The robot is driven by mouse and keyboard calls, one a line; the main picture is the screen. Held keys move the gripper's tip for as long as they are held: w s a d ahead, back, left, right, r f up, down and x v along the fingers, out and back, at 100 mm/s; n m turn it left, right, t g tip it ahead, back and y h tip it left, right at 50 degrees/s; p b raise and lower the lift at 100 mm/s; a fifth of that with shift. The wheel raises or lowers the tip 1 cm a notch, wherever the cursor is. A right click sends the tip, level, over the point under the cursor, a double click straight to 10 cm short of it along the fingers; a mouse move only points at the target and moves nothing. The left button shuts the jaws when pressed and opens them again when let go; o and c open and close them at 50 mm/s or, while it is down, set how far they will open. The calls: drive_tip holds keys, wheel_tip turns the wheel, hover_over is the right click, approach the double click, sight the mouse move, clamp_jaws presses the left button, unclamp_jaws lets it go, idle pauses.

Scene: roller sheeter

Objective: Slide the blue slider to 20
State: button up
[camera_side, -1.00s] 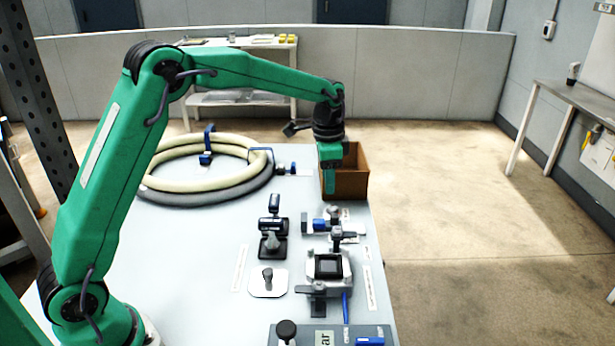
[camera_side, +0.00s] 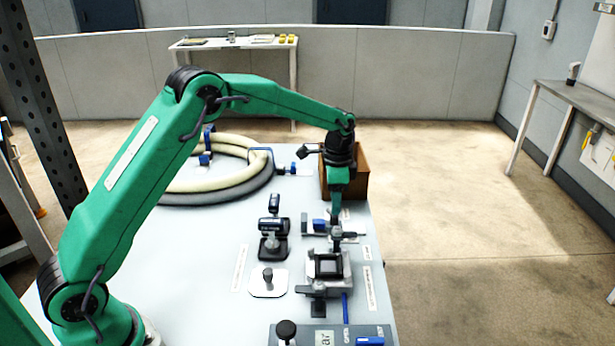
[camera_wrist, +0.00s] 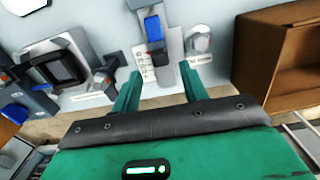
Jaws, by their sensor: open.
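The blue slider (camera_side: 319,224) sits on a dark and grey track near the right side of the table. In the wrist view the slider (camera_wrist: 153,28) shows as a blue block on an upright grey rail, beyond my fingertips and roughly in line with the gap between them. A white label (camera_wrist: 143,62) is beside the rail; its marks are too small to read. My gripper (camera_wrist: 158,72) is open and empty, with green fingers apart. In the side view my gripper (camera_side: 335,216) is low over the track, just right of the blue slider. I cannot tell whether it touches anything.
A cardboard box (camera_side: 355,185) stands behind the gripper. A grey fixture with a dark square opening (camera_side: 328,265) is in front of the track. A knob (camera_wrist: 198,40) is right of the rail in the wrist view. Coiled hoses (camera_side: 215,190) lie at the back left.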

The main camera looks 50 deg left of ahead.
sight(327, 222)
drive_tip(key=shift+f, duration=2.45)
clamp_jaws()
